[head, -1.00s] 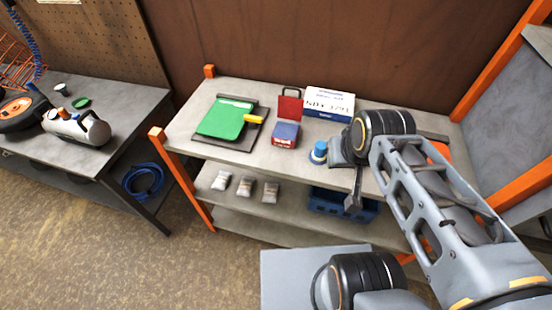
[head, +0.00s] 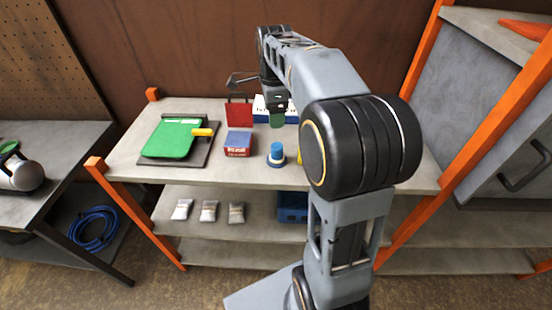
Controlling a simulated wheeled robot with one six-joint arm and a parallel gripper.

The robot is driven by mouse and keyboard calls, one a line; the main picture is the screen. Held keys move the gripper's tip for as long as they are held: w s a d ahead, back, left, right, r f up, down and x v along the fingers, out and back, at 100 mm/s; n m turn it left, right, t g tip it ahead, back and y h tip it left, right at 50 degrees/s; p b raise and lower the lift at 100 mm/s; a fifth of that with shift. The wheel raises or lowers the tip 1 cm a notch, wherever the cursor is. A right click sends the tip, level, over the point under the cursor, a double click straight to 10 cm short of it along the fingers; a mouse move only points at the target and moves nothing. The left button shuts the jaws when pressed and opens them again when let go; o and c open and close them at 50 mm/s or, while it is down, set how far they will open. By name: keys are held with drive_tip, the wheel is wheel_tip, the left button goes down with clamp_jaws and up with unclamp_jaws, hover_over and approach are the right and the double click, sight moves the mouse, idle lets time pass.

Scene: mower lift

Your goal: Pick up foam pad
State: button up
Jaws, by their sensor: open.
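A flat green piece (head: 172,138), possibly the foam pad, lies on a dark board (head: 206,152) at the left of the bench top. A yellow-handled item (head: 202,132) lies at its right edge. I cannot tell for sure which thing is the foam pad. My gripper (head: 262,92) is open above the back middle of the bench, right of the green piece and apart from it. A small green object (head: 277,119) shows just below my gripper. Whether it touches the fingers is unclear, and my arm hides the bench behind it.
A red and blue box (head: 238,144), a red upright panel (head: 239,112), a blue-capped container (head: 277,155) and a white-blue box (head: 261,108) stand mid-bench. Packets (head: 208,211) and a blue crate (head: 292,207) are on the shelf below. Orange posts (head: 405,220) flank the bench.

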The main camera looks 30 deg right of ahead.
drive_tip(key=m, duration=0.1)
hover_over(277, 145)
drive_tip(key=f, duration=0.7)
drive_tip(key=shift+w+a+f, duration=0.1)
drive_tip(key=shift+a+f, duration=0.2)
drive_tip(key=shift+f, duration=0.05)
drive_tip(key=shift+s+d+f, duration=0.1)
drive_tip(key=shift+f, duration=1.5)
drive_tip(key=shift+s+d+f, duration=0.1)
drive_tip(key=shift+f, duration=1.5)
drive_tip(key=shift+c, duration=0.2)
drive_tip(key=c, duration=1)
drive_tip(key=shift+r, duration=0.1)
drive_tip(key=shift+r, duration=0.5)
drive_tip(key=s+a+r+b, duration=0.2)
drive_tip(key=s+a+r, duration=0.5)
drive_tip(key=s+r, duration=0.4)
drive_tip(key=shift+s+r, duration=0.4)
drive_tip(key=shift+s, duration=0.25)
